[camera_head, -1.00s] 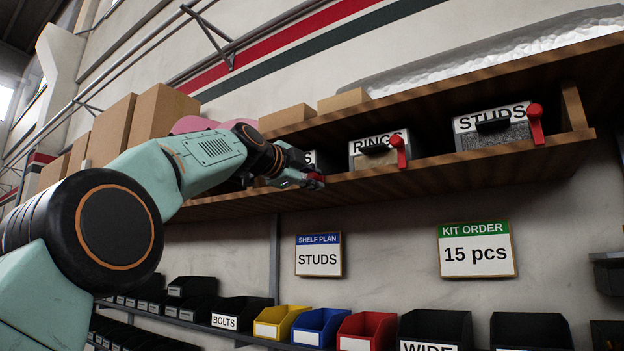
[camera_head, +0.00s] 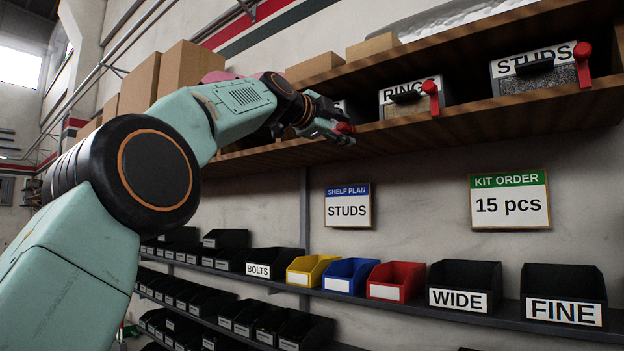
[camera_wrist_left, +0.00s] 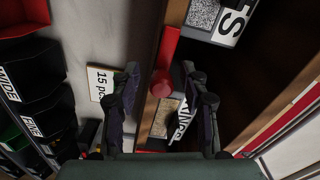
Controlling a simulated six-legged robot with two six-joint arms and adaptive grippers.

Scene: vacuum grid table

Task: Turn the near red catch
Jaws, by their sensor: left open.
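The near red catch (camera_wrist_left: 163,80) shows between the two fingers of my left gripper (camera_wrist_left: 163,95) in the wrist view. Its round knob faces me and a flat red arm runs up the picture from it. The fingers are open, one on each side of the knob; I cannot tell whether they touch it. In the head view my left gripper (camera_head: 338,130) is at the shelf's front edge, before the leftmost bin, and mostly hides that bin; only a bit of red (camera_head: 345,128) shows at the fingertips. My right gripper is out of view.
On the wooden shelf (camera_head: 480,122), the RINGS bin (camera_head: 405,108) and STUDS bin (camera_head: 522,78) stand to the right, each with a hanging red catch (camera_head: 431,98) (camera_head: 584,65). Below are signs (camera_head: 348,207) (camera_head: 509,200) and a row of open bins (camera_head: 397,280).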

